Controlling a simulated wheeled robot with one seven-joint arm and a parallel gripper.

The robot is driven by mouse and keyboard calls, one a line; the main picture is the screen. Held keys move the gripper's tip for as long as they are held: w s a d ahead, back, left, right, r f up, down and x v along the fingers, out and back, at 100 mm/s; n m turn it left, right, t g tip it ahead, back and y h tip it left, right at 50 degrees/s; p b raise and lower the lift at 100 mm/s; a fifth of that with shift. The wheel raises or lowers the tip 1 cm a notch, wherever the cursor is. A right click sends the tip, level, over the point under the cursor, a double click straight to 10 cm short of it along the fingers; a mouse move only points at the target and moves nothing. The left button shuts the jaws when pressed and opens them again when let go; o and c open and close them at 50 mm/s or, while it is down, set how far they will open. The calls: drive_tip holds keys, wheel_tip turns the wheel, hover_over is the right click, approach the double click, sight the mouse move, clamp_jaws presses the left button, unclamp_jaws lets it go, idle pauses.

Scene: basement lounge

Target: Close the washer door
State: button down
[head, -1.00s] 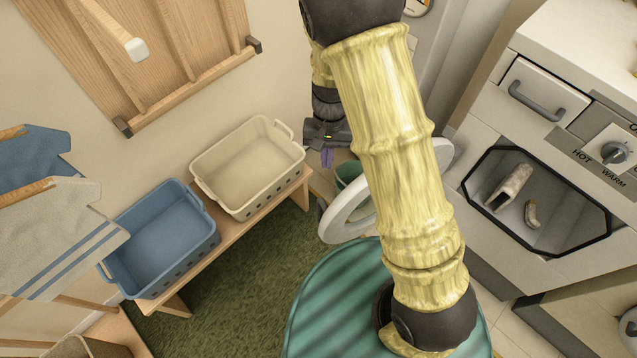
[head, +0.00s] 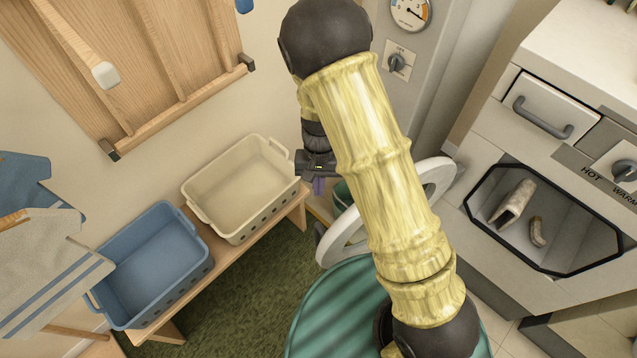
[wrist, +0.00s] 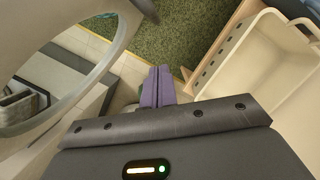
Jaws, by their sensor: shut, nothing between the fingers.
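The washer door (head: 333,252) is a white ring standing open, swung out from the washer front. My arm crosses in front of its middle in the head view. The washer opening (head: 470,182) is a dark-rimmed hole at the right, with a few pale items inside. In the wrist view the door's ring (wrist: 128,32) fills the left side, and the floor shows through its window. My gripper (head: 319,186) is shut and empty, left of the door, on the side away from the opening. Its purple fingers also show in the wrist view (wrist: 158,82), just right of the ring, apparently apart from it.
A cream basket (head: 203,218) and a blue basket (head: 125,310) stand on a low wooden bench (head: 262,235) at the left. A green striped round surface (head: 325,310) lies below my arm. A drying rack with cloths (head: 50,265) is at far left.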

drive_tip(key=s+f, duration=0.5)
drive_tip(key=f, duration=0.1)
drive_tip(key=shift+d, duration=0.15)
drive_tip(key=shift+s+f, duration=0.1)
drive_tip(key=shift+d, duration=0.1)
